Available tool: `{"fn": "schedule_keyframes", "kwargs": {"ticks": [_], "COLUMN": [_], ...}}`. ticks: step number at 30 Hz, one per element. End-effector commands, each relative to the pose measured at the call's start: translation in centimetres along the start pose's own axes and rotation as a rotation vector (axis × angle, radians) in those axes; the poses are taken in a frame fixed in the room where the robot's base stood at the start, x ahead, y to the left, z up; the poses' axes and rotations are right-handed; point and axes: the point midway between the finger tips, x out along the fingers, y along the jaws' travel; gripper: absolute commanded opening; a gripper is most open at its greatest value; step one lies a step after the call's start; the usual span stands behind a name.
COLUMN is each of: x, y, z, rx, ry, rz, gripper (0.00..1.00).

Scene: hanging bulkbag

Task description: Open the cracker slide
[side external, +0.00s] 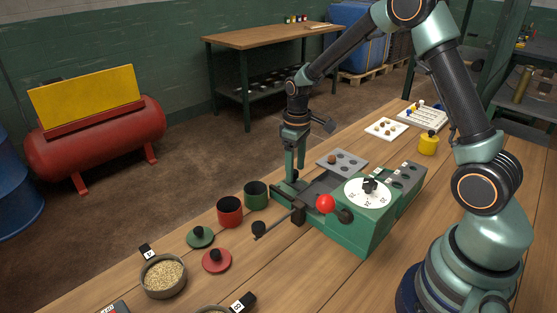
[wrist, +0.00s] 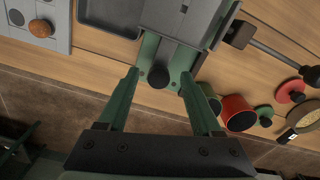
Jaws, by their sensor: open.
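The cracker (side external: 365,220) is a green box with a white dial, a black knob on top and a red ball (side external: 325,203) at its front left. Its slide (wrist: 172,20) shows in the wrist view as a grey plate in a green channel, with a round black knob (wrist: 159,75) at the near end. My gripper (side external: 291,176) points down at the far left end of the cracker. In the wrist view my gripper (wrist: 160,82) is open, one green finger on each side of the knob, with gaps visible. The knob is hidden in the side view.
A red cup (side external: 230,212) and a green cup (side external: 256,195) stand left of the cracker, with lids (side external: 216,260) nearby. A grain bowl (side external: 163,276) is at the front left. A grey tray (side external: 342,158) lies behind the cracker. The bench edge runs close beneath my gripper.

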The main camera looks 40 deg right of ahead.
Motion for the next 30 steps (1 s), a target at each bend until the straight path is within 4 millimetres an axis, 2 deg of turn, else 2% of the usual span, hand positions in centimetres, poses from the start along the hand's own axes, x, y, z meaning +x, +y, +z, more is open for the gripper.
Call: {"fn": "schedule_keyframes", "kwargs": {"ticks": [12,16,22,30], "x": [-7.9,-9.9,-11.5,-11.6], "y": [0.0,0.0,0.0,0.0], "z": [-0.1,-0.1,-0.1,0.0], "rx": [0.0,-0.001,-0.001,-0.001], "ry": [0.006,0.005,0.003,0.002], "rz": [0.003,0.002,0.001,0.001], "gripper": [0.66,0.66,0.66,0.66]}}
